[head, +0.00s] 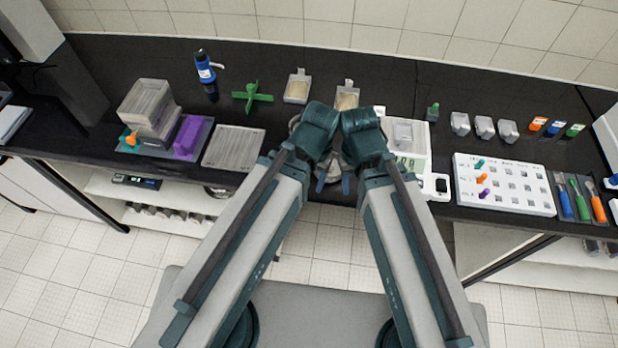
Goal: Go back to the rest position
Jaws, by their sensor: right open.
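My two arms reach forward from the bottom and their wrists meet at the middle of the bench's front edge. My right gripper (343,180) hangs below the wrists at the bench edge, open with nothing seen in it. My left gripper (321,178) is close beside it, mostly hidden by the arms, and its jaws cannot be made out. A round metallic thing behind the wrists is largely covered.
Floor shows in front of the bench.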

